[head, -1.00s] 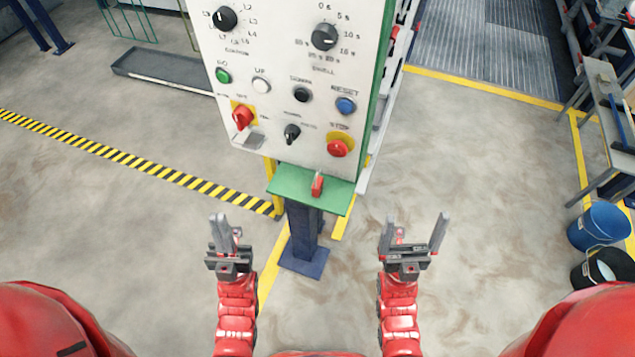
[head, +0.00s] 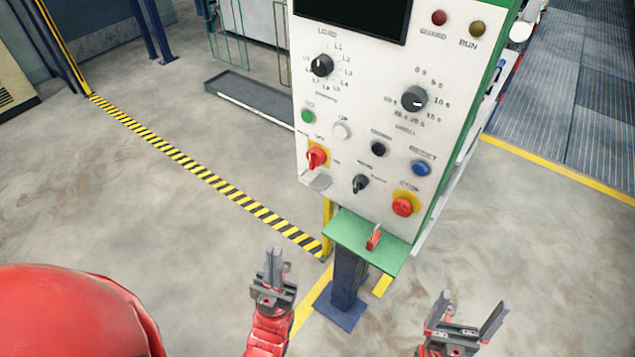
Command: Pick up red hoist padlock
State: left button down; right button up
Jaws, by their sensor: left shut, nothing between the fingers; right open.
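The red padlock (head: 374,238) stands on the small green shelf (head: 350,235) at the bottom of the control panel (head: 345,125). My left gripper (head: 274,254) is shut and empty, in front of the panel, left of the shelf and apart from it. My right gripper (head: 472,306) is open and empty, lower right of the shelf, with its fingers spread. Neither gripper touches the padlock.
The panel carries knobs, buttons and a red switch (head: 316,157) above the shelf. A blue post (head: 348,283) holds it up. A yellow-black floor stripe (head: 190,166) runs at left. A grey tray (head: 255,100) lies behind. Open floor lies on both sides.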

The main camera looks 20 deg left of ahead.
aim_at(370, 245)
jog(key=j+z, duration=0.35)
jog(key=j, duration=0.2)
jog(key=k+j+z, duration=0.15)
jog(key=j+z, duration=0.2)
jog(key=j, duration=0.15)
